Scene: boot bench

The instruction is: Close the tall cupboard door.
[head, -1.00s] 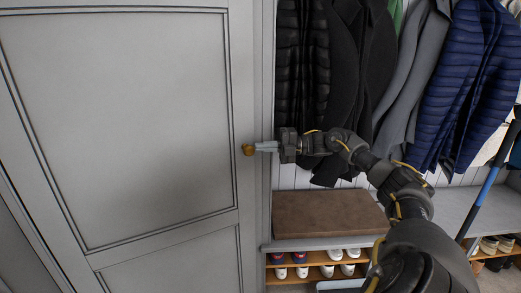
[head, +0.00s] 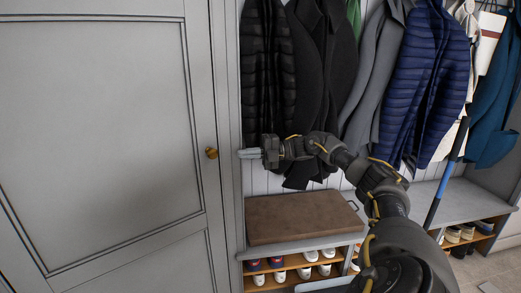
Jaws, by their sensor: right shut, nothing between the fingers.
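The tall grey cupboard door (head: 110,120) fills the left of the head view and appears flush with its frame, with no gap showing along its right edge. Its round brass knob (head: 211,153) sits near that edge. My right gripper (head: 242,154) is shut and empty, just right of the knob, with its fingertips pointing left and clear of it. My left gripper is not in view.
Dark, grey and blue coats (head: 425,80) hang on the right behind my right arm. Below are a bench with a brown cushion (head: 300,216) and a shoe shelf (head: 275,268). A blue-and-black pole (head: 436,200) leans at the right.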

